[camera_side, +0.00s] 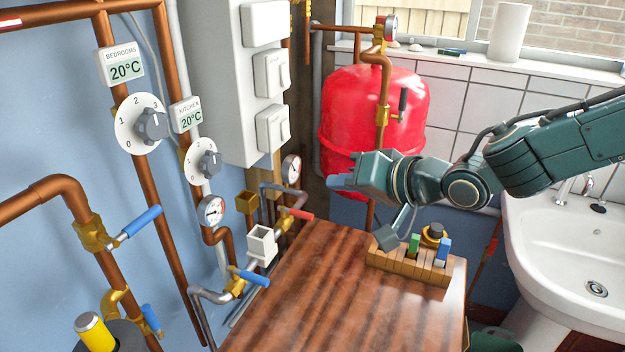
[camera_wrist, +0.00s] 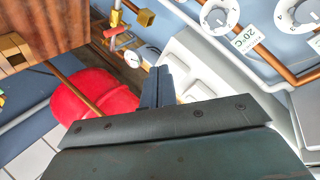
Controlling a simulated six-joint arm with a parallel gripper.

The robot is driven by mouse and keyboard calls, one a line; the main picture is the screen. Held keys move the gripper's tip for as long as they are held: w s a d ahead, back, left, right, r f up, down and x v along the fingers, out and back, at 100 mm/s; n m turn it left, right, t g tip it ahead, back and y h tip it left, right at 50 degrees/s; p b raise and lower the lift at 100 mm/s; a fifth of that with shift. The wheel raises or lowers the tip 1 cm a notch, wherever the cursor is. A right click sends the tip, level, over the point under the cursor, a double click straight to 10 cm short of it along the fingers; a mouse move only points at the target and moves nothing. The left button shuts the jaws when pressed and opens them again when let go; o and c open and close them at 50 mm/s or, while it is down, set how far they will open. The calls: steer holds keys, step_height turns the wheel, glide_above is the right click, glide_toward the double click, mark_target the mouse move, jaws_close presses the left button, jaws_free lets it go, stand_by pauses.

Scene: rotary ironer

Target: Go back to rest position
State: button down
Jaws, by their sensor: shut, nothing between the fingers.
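My gripper (camera_side: 342,181) is shut and empty. In the side view it points left, held in the air above the far end of the wooden table (camera_side: 312,290), in front of the red tank (camera_side: 350,110). In the wrist view the closed fingers (camera_wrist: 157,88) reach up past a dark plate, with the red tank (camera_wrist: 88,98) to their left and the white wall boxes (camera_wrist: 190,68) behind them. The gripper appears apart from everything around it.
A wooden block (camera_side: 408,262) with green and blue pieces stands on the table below my wrist. Copper pipes, dials (camera_side: 141,124) and blue-handled valves line the left wall. A white sink (camera_side: 575,250) is at the right. The table's front is clear.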

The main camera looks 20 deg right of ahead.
steer(key=s+d+r+n+g+h, duration=0.1)
steer(key=s+d+r+h, duration=0.15)
steer(key=s+d, duration=0.45)
steer(key=s+d+r+g+h, duration=0.1)
steer(key=s+d+r, duration=0.25)
steer(key=d, duration=0.75)
steer(key=s+d+f+n+g+h, duration=0.1)
steer(key=s+d, duration=0.3)
steer(key=s, duration=0.5)
steer(key=s+d+f+n+g+h, duration=0.1)
steer(key=s+d+g, duration=0.2)
steer(key=s, duration=0.7)
steer(key=shift+s+d+f+n, duration=0.2)
steer(key=shift+d+n, duration=0.1)
steer(key=shift+d, duration=0.65)
steer(key=shift+w, duration=0.1)
